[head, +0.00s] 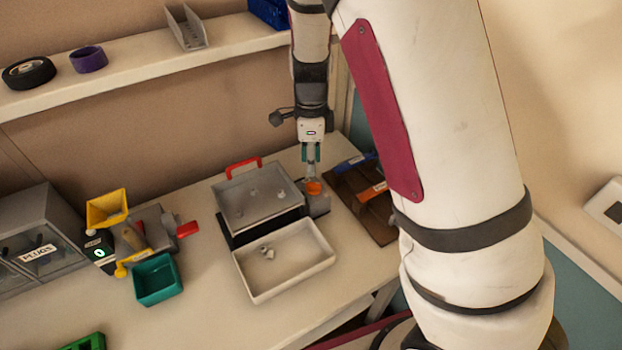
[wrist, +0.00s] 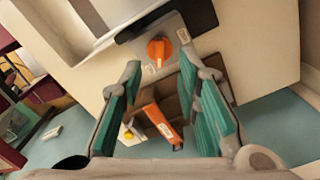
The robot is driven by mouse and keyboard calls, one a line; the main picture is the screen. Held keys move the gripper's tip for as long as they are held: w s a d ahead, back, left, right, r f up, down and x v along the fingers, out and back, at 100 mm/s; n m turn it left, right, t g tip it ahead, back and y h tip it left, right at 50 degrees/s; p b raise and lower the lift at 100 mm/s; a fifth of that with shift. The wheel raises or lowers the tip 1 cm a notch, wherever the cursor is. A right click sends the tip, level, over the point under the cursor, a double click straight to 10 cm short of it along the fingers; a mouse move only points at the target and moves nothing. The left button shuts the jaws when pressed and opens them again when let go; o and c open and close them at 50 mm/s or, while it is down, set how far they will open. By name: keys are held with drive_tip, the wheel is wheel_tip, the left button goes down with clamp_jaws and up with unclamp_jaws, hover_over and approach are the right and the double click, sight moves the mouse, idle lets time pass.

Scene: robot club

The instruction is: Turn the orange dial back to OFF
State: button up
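The orange dial (head: 314,188) sits on a small grey plate at the right end of the grey tray unit. In the wrist view the dial (wrist: 159,50) shows its raised grip, with small white labels (wrist: 184,36) beside it. Their text is too small to read, so I cannot tell which setting the dial points to. My gripper (head: 311,158) points down just above the dial in the head view. In the wrist view my gripper (wrist: 160,78) has its green-padded fingers spread wide, with nothing between them. The dial lies beyond the fingertips, apart from them.
A grey tray (head: 230,191) with a red handle and a cream tray (head: 300,286) stand left of the dial. A brown tray (head: 350,205) with blue and orange items is close on the right. Yellow (head: 107,208) and teal (head: 157,279) bins stand farther left. A shelf (head: 130,70) runs along the wall.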

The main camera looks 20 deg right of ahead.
sight(311, 183)
wheel_tip(311, 183, down, 7)
drive_tip(key=shift+f, duration=0.1)
drive_tip(key=shift+c, duration=0.2)
clamp_jaws()
